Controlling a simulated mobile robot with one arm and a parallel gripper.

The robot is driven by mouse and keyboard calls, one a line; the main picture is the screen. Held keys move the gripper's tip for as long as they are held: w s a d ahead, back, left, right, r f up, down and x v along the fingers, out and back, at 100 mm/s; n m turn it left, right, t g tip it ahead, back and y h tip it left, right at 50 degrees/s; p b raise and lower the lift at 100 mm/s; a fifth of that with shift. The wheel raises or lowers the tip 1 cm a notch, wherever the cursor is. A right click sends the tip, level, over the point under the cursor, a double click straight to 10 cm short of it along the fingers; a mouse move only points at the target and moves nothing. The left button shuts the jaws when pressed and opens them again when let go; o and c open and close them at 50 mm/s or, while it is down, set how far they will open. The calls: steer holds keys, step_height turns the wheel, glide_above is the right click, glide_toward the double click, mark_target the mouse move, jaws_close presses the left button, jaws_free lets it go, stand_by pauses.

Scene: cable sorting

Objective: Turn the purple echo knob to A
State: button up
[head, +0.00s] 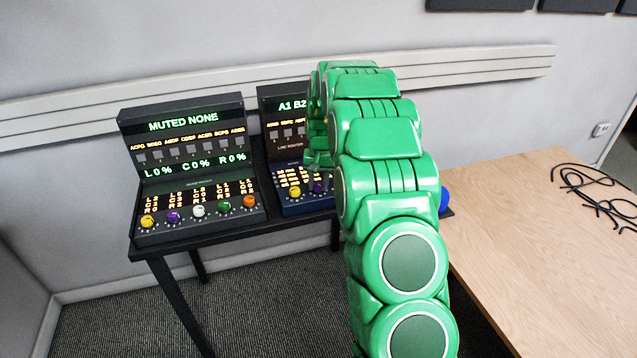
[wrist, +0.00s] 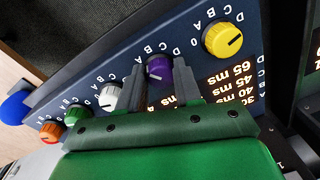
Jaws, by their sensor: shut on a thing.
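The purple echo knob (wrist: 158,66) is in the upper middle of the wrist view, on the dark blue panel (wrist: 195,50). My gripper (wrist: 160,78) is shut on it, one dark finger on each side. A dark pointer line on the knob runs toward the lower left in the wrist view; I cannot tell which letter it marks. Letters A to D are printed around the knobs. In the head view the purple knob (head: 318,187) shows just left of my green arm, on the right-hand console, with my gripper partly hidden above it.
A yellow knob (wrist: 222,40) lies right of the purple one in the wrist view; white (wrist: 110,96), green (wrist: 77,114) and orange (wrist: 50,132) knobs lie left. A second console (head: 190,170) reads MUTED NONE. A wooden table (head: 520,230) with black cables (head: 600,195) is at right.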

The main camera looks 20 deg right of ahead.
mark_target(320, 185)
stand_by(0.4)
steer(key=o, duration=1)
steer(key=shift+o, duration=0.2)
steer(key=r, duration=0.7)
steer(key=shift+d+r, duration=0.2)
steer(key=shift+s+r, duration=0.1)
steer(key=shift+r, duration=0.1)
